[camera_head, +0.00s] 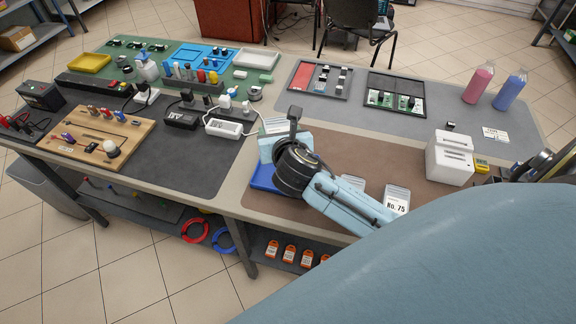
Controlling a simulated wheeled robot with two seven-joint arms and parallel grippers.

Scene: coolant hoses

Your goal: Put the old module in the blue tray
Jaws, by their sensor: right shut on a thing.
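My right gripper (270,150) hangs over the left part of the brown mat, at the end of my light-blue arm. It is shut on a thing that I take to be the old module. Its fingertips and the held thing are hidden behind the wrist and gripper body. A blue tray (263,178) lies under and beside the gripper, and only its left part shows. I cannot tell whether the held thing touches the tray. My left gripper is not in view.
A white device (449,157) stands on the right of the brown mat (400,155). A card marked No. 75 (396,200) is near the front edge. Another blue tray (206,55) lies at the back left. A wooden board (97,135) with tools is at left.

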